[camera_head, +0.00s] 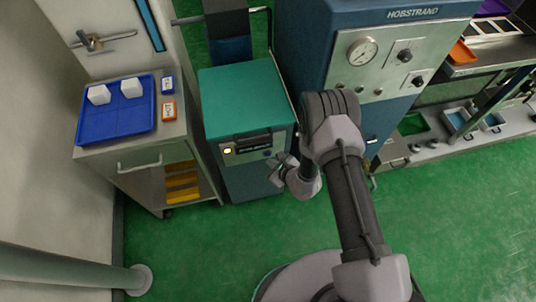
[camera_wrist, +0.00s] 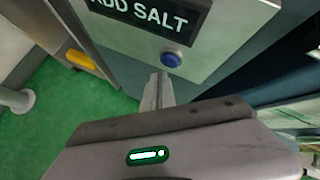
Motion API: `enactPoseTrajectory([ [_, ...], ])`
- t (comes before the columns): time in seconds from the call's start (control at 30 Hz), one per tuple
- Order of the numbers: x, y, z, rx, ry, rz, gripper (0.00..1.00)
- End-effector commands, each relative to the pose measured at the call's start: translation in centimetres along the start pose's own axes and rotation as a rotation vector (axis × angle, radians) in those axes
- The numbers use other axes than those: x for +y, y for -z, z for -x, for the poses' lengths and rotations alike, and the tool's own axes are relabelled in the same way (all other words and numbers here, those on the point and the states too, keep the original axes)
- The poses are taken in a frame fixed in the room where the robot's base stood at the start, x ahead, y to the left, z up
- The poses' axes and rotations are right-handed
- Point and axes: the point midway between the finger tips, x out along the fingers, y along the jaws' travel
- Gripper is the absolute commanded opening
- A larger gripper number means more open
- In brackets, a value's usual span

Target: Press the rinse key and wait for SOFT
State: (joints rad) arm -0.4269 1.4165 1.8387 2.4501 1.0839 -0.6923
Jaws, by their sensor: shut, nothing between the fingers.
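My gripper (camera_head: 274,163) is at the panel's right end. Its closed, empty fingertips (camera_wrist: 160,78) point at the blue key from just below it in the picture. I cannot tell whether they touch it.
A tall blue Hobstrand cabinet (camera_head: 310,45) stands close on the right. Green floor (camera_head: 200,250) is clear in front. A grey pipe (camera_head: 70,268) runs at lower left.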

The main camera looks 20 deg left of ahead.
Motion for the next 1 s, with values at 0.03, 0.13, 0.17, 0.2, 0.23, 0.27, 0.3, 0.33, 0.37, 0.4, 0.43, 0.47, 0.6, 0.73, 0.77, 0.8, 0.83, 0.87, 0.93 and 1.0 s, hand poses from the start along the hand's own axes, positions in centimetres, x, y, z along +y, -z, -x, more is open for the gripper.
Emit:
enactPoseTrajectory([
  [0.03, 0.00, 0.00, 0.00, 0.000, 0.000, 0.000, 0.00],
  [0.13, 0.00, 0.00, 0.00, 0.000, 0.000, 0.000, 0.00],
  [0.17, 0.00, 0.00, 0.00, 0.000, 0.000, 0.000, 0.00],
  [0.2, 0.00, 0.00, 0.00, 0.000, 0.000, 0.000, 0.00],
  [0.23, 0.00, 0.00, 0.00, 0.000, 0.000, 0.000, 0.00],
  [0.27, 0.00, 0.00, 0.00, 0.000, 0.000, 0.000, 0.00],
  [0.3, 0.00, 0.00, 0.00, 0.000, 0.000, 0.000, 0.00],
  [0.33, 0.00, 0.00, 0.00, 0.000, 0.000, 0.000, 0.00],
  [0.37, 0.00, 0.00, 0.00, 0.000, 0.000, 0.000, 0.00],
  [0.4, 0.00, 0.00, 0.00, 0.000, 0.000, 0.000, 0.00],
  [0.43, 0.00, 0.00, 0.00, 0.000, 0.000, 0.000, 0.00],
  [0.47, 0.00, 0.00, 0.00, 0.000, 0.000, 0.000, 0.00],
  [0.6, 0.00, 0.00, 0.00, 0.000, 0.000, 0.000, 0.00],
  [0.73, 0.00, 0.00, 0.00, 0.000, 0.000, 0.000, 0.00],
  [0.77, 0.00, 0.00, 0.00, 0.000, 0.000, 0.000, 0.00],
  [0.8, -0.01, -0.01, -0.02, 0.000, 0.000, 0.000, 0.00],
  [0.83, -0.03, -0.02, -0.06, 0.000, 0.000, 0.000, 0.00],
  [0.87, -0.06, -0.05, -0.11, -0.001, 0.000, 0.000, 0.00],
  [0.93, -0.18, -0.15, -0.31, -0.001, 0.001, 0.000, 0.00],
  [1.0, -0.32, -0.28, -0.52, -0.001, 0.000, 0.001, 0.00],
])
